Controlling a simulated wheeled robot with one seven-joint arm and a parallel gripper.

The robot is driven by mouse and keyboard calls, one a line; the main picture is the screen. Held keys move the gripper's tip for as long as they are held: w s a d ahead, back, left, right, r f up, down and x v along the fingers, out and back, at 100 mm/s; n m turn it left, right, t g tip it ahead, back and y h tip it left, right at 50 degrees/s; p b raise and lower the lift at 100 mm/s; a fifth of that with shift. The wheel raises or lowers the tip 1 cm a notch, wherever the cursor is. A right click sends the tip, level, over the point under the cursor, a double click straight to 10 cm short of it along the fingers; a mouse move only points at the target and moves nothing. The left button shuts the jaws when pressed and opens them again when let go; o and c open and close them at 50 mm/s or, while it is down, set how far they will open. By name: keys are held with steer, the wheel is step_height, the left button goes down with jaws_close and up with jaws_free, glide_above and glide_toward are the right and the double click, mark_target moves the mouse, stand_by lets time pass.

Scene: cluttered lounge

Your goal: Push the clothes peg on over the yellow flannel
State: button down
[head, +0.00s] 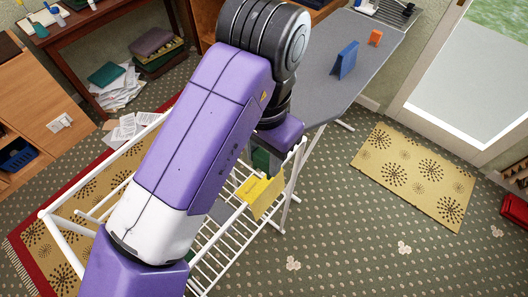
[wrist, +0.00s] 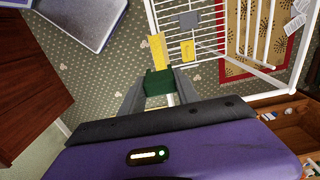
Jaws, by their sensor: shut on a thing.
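The yellow flannel (head: 258,194) hangs over a rail of the white drying rack (head: 207,256). In the wrist view the flannel (wrist: 157,48) shows as two yellow parts, one on each side of a rail. My gripper (wrist: 158,84) is shut on a dark green block-like thing, which I take to be the clothes peg (wrist: 157,77). The peg (head: 261,158) is partly hidden by my gripper in the head view. It is close to the flannel's upper edge; I cannot tell whether they touch. My arm hides part of the rack.
A grey ironing board (head: 360,72) with a blue thing (head: 347,60) and an orange thing (head: 375,37) stands behind my gripper. A grey cloth (wrist: 189,19) hangs on the rack. A tan mat (head: 415,176) lies by the door.

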steer(key=b, duration=0.3)
glide_above(264, 183)
steer(key=shift+f, duration=2.55)
steer(key=shift+f, duration=1.4)
stand_by(1.7)
steer(key=c, duration=0.8)
jaws_free()
steer(key=shift+r, duration=3.9)
